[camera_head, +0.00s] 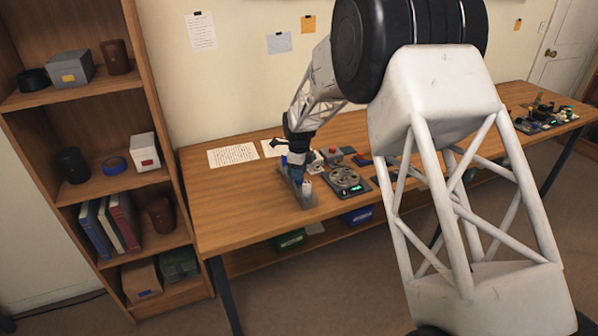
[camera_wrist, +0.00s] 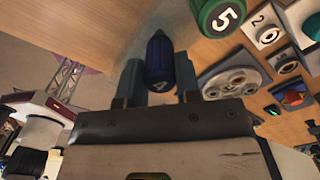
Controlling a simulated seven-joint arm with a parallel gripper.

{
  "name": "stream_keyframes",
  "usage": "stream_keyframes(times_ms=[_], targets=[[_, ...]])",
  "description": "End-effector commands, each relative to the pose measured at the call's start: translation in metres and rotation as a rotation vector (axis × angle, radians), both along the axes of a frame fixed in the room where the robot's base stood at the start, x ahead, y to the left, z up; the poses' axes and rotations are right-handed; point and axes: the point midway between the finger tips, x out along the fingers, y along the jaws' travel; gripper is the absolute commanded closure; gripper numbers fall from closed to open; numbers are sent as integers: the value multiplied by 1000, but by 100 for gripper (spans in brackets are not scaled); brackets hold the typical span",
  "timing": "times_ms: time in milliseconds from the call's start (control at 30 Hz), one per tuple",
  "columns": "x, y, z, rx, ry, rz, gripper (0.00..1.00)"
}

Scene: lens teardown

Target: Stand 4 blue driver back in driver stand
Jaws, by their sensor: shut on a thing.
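My gripper (camera_wrist: 158,78) is shut on the 4 blue driver (camera_wrist: 160,60), whose dark blue body with a "4" shows between the two fingers in the wrist view. The driver's narrower end points away from my gripper. In the head view my gripper (camera_head: 298,172) is low over the left part of the table; the driver there is too small and covered to make out. A green capped thing marked "5" (camera_wrist: 218,17) is right of the driver in the wrist view, apart from it. I cannot make out the driver stand for certain.
A grey tray with round wells (camera_head: 345,180) lies just right of my gripper on the table; it also shows in the wrist view (camera_wrist: 232,82). A red-topped box (camera_head: 331,153) stands behind it. White papers (camera_head: 233,155) lie left. The table's front left is clear.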

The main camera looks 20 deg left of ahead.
Motion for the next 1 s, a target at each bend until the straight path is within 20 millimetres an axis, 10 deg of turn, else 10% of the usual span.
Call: stream_keyframes(times_ms=[1000], targets=[[0,0,-6,0,0,0,90]])
